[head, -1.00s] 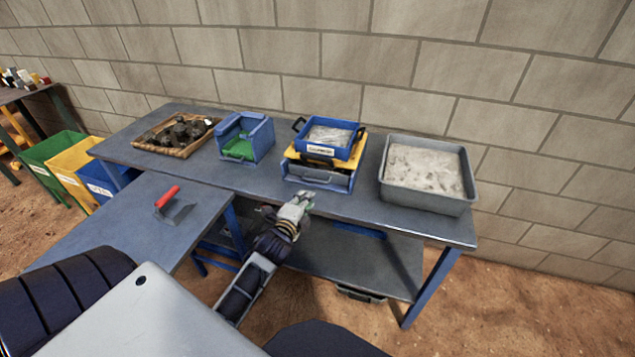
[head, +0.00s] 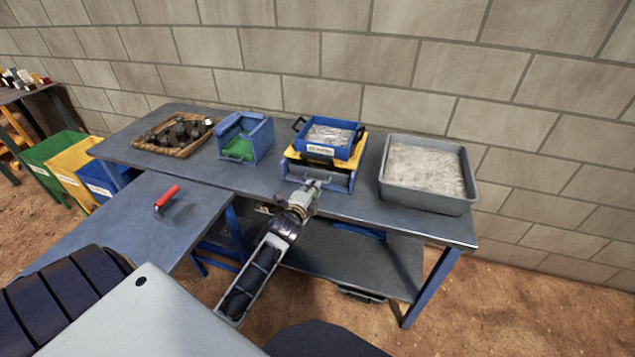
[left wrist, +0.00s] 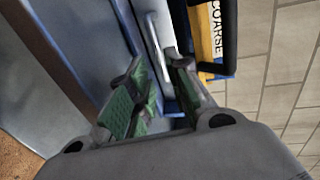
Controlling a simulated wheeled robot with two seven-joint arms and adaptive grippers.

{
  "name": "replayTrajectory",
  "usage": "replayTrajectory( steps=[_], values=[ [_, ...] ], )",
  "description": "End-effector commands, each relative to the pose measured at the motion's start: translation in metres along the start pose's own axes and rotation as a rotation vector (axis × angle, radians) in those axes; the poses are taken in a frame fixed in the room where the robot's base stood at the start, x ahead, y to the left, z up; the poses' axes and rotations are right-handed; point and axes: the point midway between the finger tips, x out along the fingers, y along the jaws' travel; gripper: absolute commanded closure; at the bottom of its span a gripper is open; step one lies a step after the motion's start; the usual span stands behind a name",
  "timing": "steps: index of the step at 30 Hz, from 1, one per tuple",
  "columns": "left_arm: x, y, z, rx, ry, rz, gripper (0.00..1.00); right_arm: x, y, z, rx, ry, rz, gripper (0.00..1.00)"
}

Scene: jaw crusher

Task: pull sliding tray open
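A stack stands on the back bench, with a grey sliding tray (head: 338,180) in its blue-sided base. The tray's pale bar handle (left wrist: 153,40) shows in the left wrist view. My left gripper (head: 316,185) is at the front of this tray, and its fingertips overlap the handle area in the head view. In the left wrist view the green-padded fingers (left wrist: 158,75) are apart, with the handle in line with the gap between them. I cannot tell whether they touch it. My right gripper is not in view.
On the stack sit a yellow layer and a blue tray (head: 330,151) of grey material. A large grey pan (head: 421,203) stands right, a blue box with green inside (head: 246,137) left. A lower shelf (head: 370,263) lies under the bench; a red-handled tool (head: 167,196) lies on the front-left table.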

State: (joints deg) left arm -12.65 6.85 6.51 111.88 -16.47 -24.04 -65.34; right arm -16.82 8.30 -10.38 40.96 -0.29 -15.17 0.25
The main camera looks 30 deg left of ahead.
Motion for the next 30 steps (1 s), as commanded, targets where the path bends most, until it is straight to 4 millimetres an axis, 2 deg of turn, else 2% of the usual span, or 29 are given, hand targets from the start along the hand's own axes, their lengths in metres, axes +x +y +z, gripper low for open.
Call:
replayTrajectory(
  steps=[3,18,30],
  values=[
    [0.010,-0.001,0.000,0.000,-0.001,-0.001,0.81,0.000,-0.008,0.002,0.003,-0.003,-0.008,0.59],
    [0.051,-0.001,0.000,-0.001,0.000,-0.002,0.81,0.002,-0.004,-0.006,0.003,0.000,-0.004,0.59],
    [0.065,0.000,0.000,0.000,0.000,-0.001,0.81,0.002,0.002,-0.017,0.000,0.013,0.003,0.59]
  ],
)
